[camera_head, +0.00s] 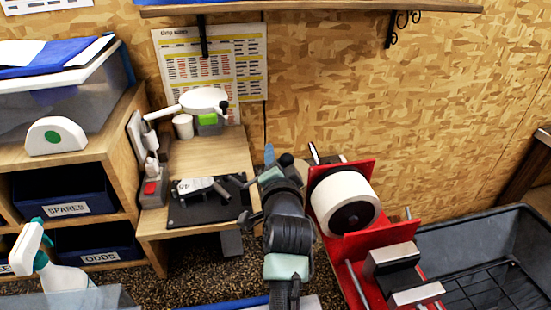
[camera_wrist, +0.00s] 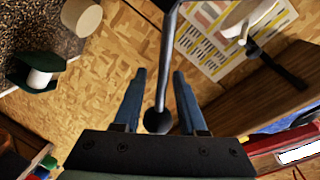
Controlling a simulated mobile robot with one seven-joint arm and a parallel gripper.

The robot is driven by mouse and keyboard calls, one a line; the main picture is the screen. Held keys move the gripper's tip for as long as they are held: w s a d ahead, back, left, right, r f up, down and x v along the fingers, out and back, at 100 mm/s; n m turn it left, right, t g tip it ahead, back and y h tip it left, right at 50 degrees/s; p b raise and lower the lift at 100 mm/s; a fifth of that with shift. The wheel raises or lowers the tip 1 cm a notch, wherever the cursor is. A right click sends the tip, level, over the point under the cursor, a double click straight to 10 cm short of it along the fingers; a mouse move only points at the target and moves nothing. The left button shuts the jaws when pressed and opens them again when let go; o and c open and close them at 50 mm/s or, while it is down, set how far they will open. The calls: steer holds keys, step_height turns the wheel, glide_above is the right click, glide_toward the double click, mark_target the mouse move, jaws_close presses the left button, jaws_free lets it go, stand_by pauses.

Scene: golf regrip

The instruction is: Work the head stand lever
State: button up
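A lever with a grey rod and a black ball knob shows in the wrist view (camera_wrist: 158,121), hanging from the top edge. Its knob lies between my two blue fingers, with a gap on each side and no contact visible. My gripper (camera_wrist: 160,75) is open. In the head view my gripper (camera_head: 277,162) is at the left of a red stand (camera_head: 374,236), with a dark ball knob (camera_head: 286,160) at its fingers. The rest of the lever and its pivot are hidden there by my gripper.
A white roll (camera_head: 345,201) sits in the red stand. A wooden bench at left holds a black mat (camera_head: 217,208) with a metal club head (camera_head: 197,187), and a white lamp-like tool (camera_head: 203,100). A grey bin (camera_head: 523,232) stands at right. A shelf (camera_head: 310,8) crosses the top.

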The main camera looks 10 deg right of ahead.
steer(key=shift+s, duration=0.15)
steer(key=b+v, duration=0.2)
steer(key=v, duration=1)
steer(key=shift+s+b, duration=0.3)
steer(key=shift+s, duration=0.1)
